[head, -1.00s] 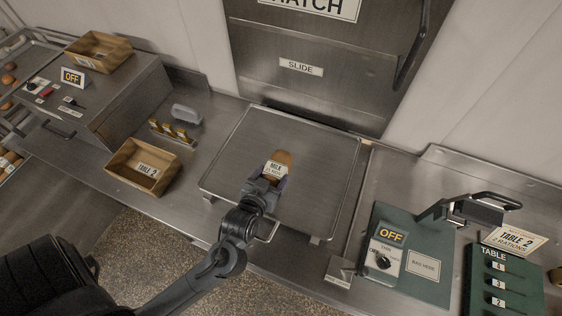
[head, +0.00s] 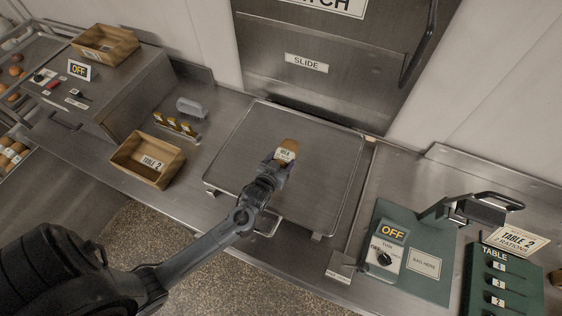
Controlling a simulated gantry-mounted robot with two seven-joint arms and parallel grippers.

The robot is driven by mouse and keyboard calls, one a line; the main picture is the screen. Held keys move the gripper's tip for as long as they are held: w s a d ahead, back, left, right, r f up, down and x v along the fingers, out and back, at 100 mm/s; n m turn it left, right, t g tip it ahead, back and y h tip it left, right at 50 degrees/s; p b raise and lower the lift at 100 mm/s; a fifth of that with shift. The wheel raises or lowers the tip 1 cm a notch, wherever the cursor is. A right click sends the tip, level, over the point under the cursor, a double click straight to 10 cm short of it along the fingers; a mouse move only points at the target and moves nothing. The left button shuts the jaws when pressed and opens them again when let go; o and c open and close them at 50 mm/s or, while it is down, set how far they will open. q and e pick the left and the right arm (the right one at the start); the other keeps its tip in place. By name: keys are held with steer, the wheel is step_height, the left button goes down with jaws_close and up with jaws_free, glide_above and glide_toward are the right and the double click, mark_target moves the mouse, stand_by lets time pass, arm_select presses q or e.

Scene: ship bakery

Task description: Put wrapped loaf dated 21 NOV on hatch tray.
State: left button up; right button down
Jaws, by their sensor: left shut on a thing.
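The wrapped loaf (head: 289,146) is brown with a pale label on its near end; the label's print is too small to read fully. My left gripper (head: 281,163) is shut on the loaf, over the middle of the hatch tray (head: 235,162). The tray is a flat metal sheet with a low rim, in front of the hatch door. I cannot tell whether the loaf touches the tray or is just above it. My right gripper is not in view.
The metal hatch door (head: 335,85) marked SLIDE stands behind the tray. A wooden TABLE 2 box (head: 130,165) is left of the tray. A green bag station (head: 425,280) with an OFF sign (head: 393,232) is at the right. The tray around the loaf is clear.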

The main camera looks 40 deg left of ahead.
arm_select(q)
steer(key=shift+f, duration=0.2)
steer(key=shift+f, duration=0.1)
steer(key=shift+f, duration=0.15)
steer(key=o, duration=1.2)
